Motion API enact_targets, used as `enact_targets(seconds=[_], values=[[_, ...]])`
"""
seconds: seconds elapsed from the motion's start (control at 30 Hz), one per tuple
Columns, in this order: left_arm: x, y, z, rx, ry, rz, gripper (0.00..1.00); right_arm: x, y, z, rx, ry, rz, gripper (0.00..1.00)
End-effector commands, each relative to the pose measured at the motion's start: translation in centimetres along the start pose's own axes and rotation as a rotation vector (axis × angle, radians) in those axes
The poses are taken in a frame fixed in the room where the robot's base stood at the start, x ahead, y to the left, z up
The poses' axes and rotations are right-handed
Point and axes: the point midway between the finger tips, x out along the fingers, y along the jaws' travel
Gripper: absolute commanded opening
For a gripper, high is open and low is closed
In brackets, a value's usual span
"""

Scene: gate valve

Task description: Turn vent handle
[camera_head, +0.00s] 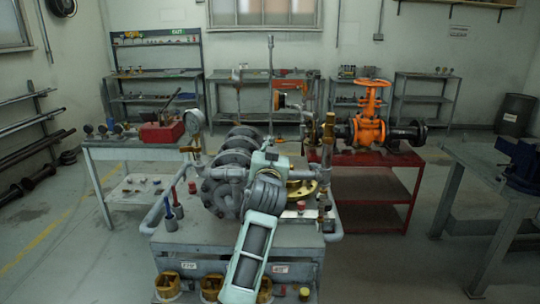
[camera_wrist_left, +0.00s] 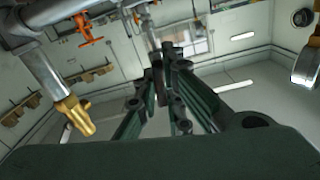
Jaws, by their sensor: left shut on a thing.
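My left arm reaches up from the bottom of the head view to the pump rig. My left gripper (camera_head: 271,146) is at the foot of a thin upright pipe (camera_head: 270,85), beside the grey ribbed pump body (camera_head: 236,160). In the left wrist view, its green fingers (camera_wrist_left: 167,66) close together on a small dark part, which I take to be the vent handle (camera_wrist_left: 157,76). The fingers hide most of it, so its angle is hard to tell. My right gripper does not show.
A pressure gauge (camera_head: 194,121) stands left of the pump, and a brass flange (camera_head: 302,189) sits right of the arm. An orange gate valve (camera_head: 368,130) rests on a red bench (camera_head: 377,159). In the left wrist view, a brass-ended pipe (camera_wrist_left: 75,112) hangs close by on the left.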

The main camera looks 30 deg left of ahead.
Motion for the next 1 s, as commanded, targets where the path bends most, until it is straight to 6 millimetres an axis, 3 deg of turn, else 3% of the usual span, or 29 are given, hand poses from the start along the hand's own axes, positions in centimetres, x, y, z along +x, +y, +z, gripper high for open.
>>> enact_targets(seconds=[0.73,0.8,1.0], values=[[0.01,0.07,0.19,-0.086,-0.005,0.001,0.0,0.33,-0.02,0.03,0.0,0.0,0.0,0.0],[0.0,0.06,0.19,-0.086,-0.005,0.001,0.13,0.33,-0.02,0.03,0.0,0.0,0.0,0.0],[0.0,0.03,0.09,-0.086,-0.003,0.0,0.27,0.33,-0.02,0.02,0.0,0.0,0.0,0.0]])
